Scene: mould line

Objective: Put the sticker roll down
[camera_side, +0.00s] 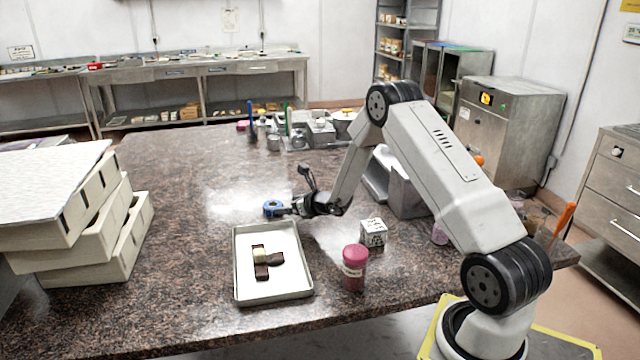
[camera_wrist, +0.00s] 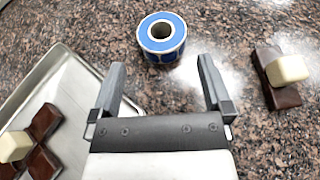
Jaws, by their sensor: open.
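The sticker roll (camera_side: 272,208) is a blue and white ring with a dark brown core. It appears to rest on the speckled counter with its hole facing up, just behind the tray. In the wrist view the roll (camera_wrist: 151,42) sits just past my fingertips, with nothing between the fingers. My gripper (camera_side: 291,208) is low over the counter, to the right of the roll. In the wrist view my gripper (camera_wrist: 163,67) has its two fingers spread wide apart and empty.
A metal tray (camera_side: 240,278) holds crossed dark bars with a pale piece on top. A similar dark bar (camera_wrist: 285,97) with a pale block lies on the counter. A pink-lidded jar (camera_side: 355,268), a white cube (camera_side: 373,233) and stacked trays (camera_side: 125,238) stand nearby.

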